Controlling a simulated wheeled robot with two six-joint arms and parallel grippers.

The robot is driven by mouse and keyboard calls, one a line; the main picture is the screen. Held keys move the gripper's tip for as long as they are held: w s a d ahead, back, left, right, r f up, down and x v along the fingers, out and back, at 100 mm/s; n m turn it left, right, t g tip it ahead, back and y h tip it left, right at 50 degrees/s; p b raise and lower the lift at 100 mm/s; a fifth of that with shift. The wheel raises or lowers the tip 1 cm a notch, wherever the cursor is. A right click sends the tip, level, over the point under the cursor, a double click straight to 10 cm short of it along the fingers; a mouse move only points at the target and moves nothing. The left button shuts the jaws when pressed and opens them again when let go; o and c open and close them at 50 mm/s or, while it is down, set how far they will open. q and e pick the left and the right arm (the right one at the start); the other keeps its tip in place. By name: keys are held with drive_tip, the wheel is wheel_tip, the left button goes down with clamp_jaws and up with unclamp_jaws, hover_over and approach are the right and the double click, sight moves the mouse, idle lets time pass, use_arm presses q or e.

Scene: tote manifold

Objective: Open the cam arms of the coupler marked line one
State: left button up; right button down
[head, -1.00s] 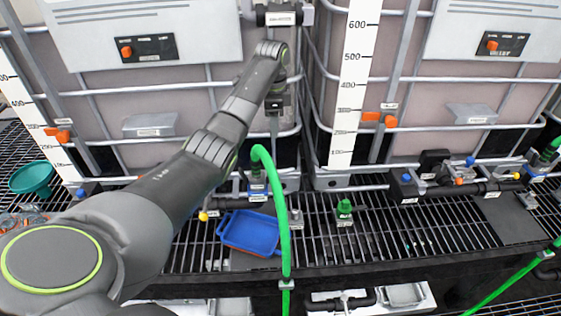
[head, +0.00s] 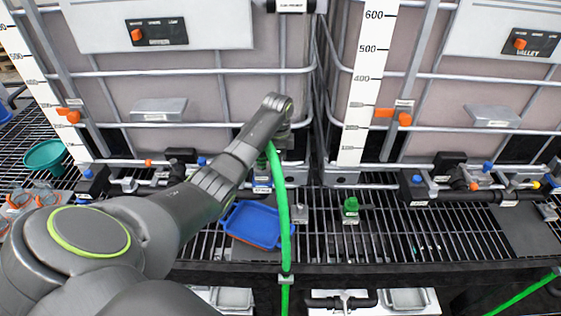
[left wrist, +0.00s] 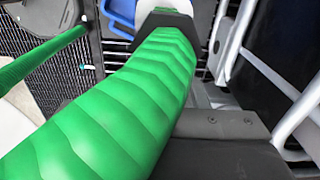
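A coupler (head: 262,184) with a blue band stands at the back edge of the grating, at the end of a thick green hose (head: 280,200). Its label is too small to read, and I cannot make out its cam arms. My left arm reaches over from the left, and its wrist is above the coupler, at the top of the hose bend. My left gripper's fingers are hidden in the head view. In the left wrist view the ribbed green hose (left wrist: 125,105) fills the middle and runs up into a dark collar (left wrist: 160,25). My right gripper is out of view.
A blue tray (head: 229,214) lies on the grating (head: 400,243) beside the hose. A green-capped fitting (head: 350,207) stands to the right. Caged totes rise behind, with black valves and pipes (head: 455,195) along their bases. A teal funnel (head: 44,157) is at far left.

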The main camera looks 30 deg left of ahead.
use_arm(q)
drive_tip(key=shift+s+f, duration=0.1)
clamp_jaws()
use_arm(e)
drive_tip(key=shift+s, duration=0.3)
